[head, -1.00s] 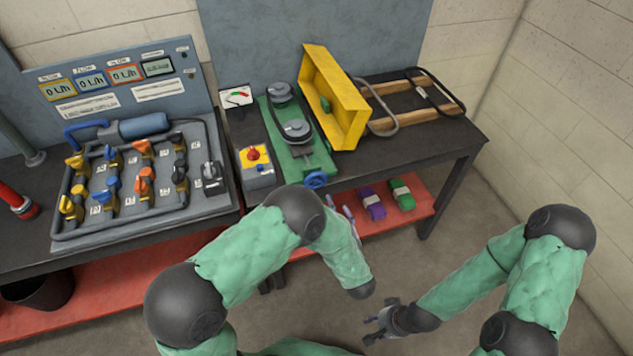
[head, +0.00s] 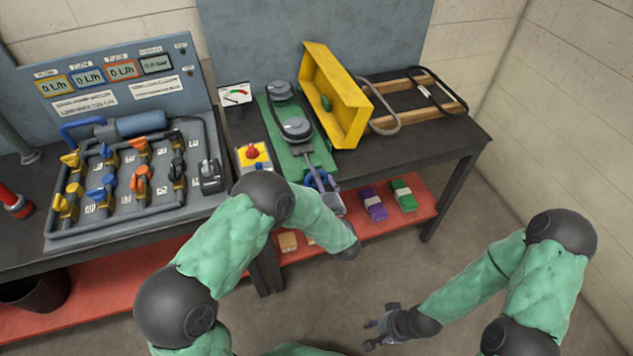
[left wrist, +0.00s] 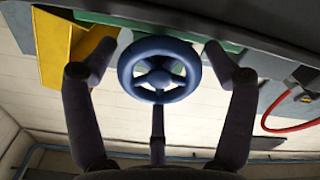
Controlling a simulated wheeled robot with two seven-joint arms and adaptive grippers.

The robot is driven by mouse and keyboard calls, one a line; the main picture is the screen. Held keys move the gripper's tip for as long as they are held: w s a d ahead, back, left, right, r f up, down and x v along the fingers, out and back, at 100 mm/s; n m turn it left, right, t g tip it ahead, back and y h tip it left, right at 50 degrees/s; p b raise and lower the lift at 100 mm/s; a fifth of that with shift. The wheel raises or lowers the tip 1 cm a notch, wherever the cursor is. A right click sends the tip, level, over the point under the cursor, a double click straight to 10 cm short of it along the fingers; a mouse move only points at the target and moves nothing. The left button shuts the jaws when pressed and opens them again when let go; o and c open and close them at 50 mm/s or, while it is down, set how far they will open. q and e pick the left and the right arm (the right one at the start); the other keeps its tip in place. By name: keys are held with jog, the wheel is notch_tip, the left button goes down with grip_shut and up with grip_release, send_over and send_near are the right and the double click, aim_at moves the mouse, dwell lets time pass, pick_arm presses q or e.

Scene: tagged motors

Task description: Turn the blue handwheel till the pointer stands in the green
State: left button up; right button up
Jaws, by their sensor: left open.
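The blue handwheel (left wrist: 158,68) shows in the left wrist view between the two fingers of my left gripper (left wrist: 160,60), apart from both. In the head view the handwheel sits at the front end of the green motor base (head: 318,160), partly hidden by my left gripper (head: 320,180), which is open around it. The gauge (head: 235,94) has a white face with red and green marks; its pointer is too small to read. My right gripper (head: 376,328) is open and empty, low over the floor in front of the table.
A yellow guard (head: 352,125) stands tilted beside the belt pulleys (head: 296,127). A valve panel (head: 130,215) fills the left. Purple (head: 374,205) and green (head: 403,196) blocks lie on the red lower shelf.

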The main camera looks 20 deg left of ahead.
pick_arm(q)
jog(key=shift+w+a, duration=0.1)
jog(key=c, duration=0.9)
jog(key=shift+o, duration=0.2)
jog(key=shift+m, duration=0.3)
jog(key=shift+r+m+p, duration=0.1)
jog(key=shift+m+p, duration=0.5)
jog(key=shift+m, duration=0.2)
jog(key=shift+m+p, duration=0.65)
jog(key=shift+m, duration=1.05)
jog(key=o, duration=0.9)
jog(key=shift+c, duration=0.2)
